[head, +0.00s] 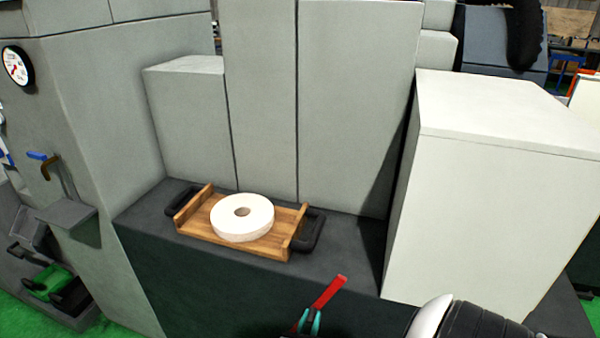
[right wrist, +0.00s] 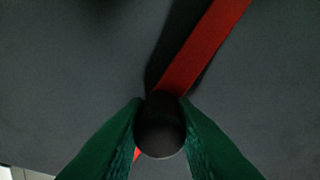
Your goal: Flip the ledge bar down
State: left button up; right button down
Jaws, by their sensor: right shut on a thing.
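The ledge bar is a red flat bar (head: 329,291) at the front of the dark machine ledge, slanting up to the right in the head view. In the right wrist view the red bar (right wrist: 205,45) runs from the upper right down behind a dark round knob (right wrist: 160,125). My right gripper (head: 311,321) is at the bar's lower end, with its green fingers on both sides of the knob. The right wrist view shows the fingers (right wrist: 160,128) shut on that knob. The fingers hide part of the bar's lower end. My left gripper is not in view.
A wooden tray (head: 222,239) with black handles holds a white grinding wheel (head: 243,228) on the dark ledge (head: 150,217). A large white box-shaped housing (head: 490,210) stands to the right. Grey machine panels (head: 350,110) rise behind. A gauge (head: 15,65) is at far left.

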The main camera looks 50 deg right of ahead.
jog(key=shift+s+d+f+n+p, duration=0.25)
jog(key=shift+s+n, duration=0.15)
jog(key=shift+s, duration=0.1)
jog(key=shift+s+d+f+n+p, duration=0.15)
jog(key=shift+s+d+n, duration=0.1)
jog(key=shift+s+n, duration=0.2)
jog(key=shift+s, duration=0.1)
jog(key=c, duration=1.2)
grip_release()
jog(key=b+v, duration=0.1)
jog(key=v, duration=1.1)
